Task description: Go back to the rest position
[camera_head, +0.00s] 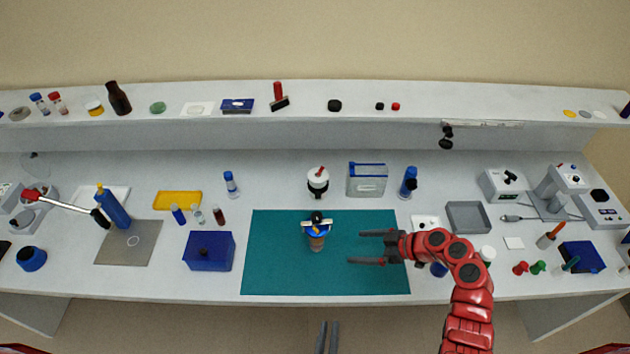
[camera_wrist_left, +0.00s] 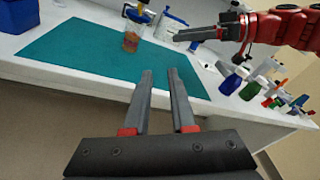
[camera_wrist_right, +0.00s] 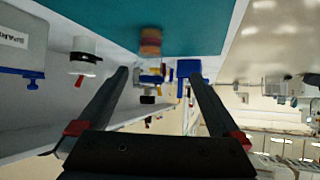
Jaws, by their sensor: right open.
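My right gripper (camera_head: 357,247) reaches in over the right part of the teal mat (camera_head: 270,275). Its fingers are apart and empty, and they also show spread in the right wrist view (camera_wrist_right: 158,74). A blue-topped bottle (camera_head: 317,242) with brown contents stands on the mat, left of this gripper and apart from it. My left gripper (camera_head: 329,324) is low in the head view, in front of the bench's front edge. In the left wrist view its two fingers (camera_wrist_left: 160,74) are apart with nothing between them.
A blue box (camera_head: 208,252) stands left of the mat. A white container with a red top (camera_head: 318,182) and a grey-blue box (camera_head: 367,180) stand behind it. A grey tray (camera_head: 468,217) and several small items lie to the right. The floor before the bench is clear.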

